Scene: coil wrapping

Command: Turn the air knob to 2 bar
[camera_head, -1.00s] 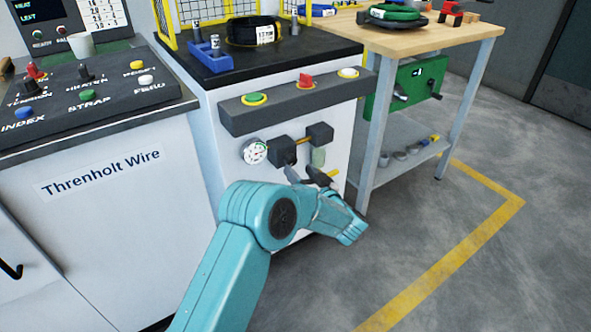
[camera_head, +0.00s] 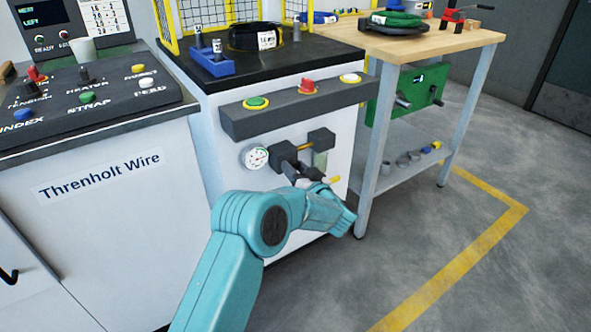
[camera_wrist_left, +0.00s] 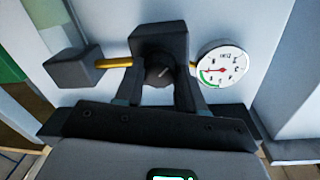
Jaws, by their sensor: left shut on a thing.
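The air knob (camera_wrist_left: 160,74) is a dark round knob on the front of a black regulator block (camera_wrist_left: 160,44) in the left wrist view. My left gripper (camera_wrist_left: 158,92) has a finger on either side of the knob and is shut on it. In the head view the left gripper (camera_head: 300,178) is at the regulator block (camera_head: 284,155), which partly hides behind it. A round white gauge (camera_head: 255,157) sits left of the block; it also shows in the left wrist view (camera_wrist_left: 222,66), with a red needle and a green arc. Its exact reading is too small to tell. My right gripper is not in view.
A yellow pipe (camera_wrist_left: 113,63) joins the regulator to a second black block (camera_head: 321,139). A button bar (camera_head: 300,105) with green, red and white buttons juts out above. A wooden table (camera_head: 440,43) stands at the right. The floor in front is clear.

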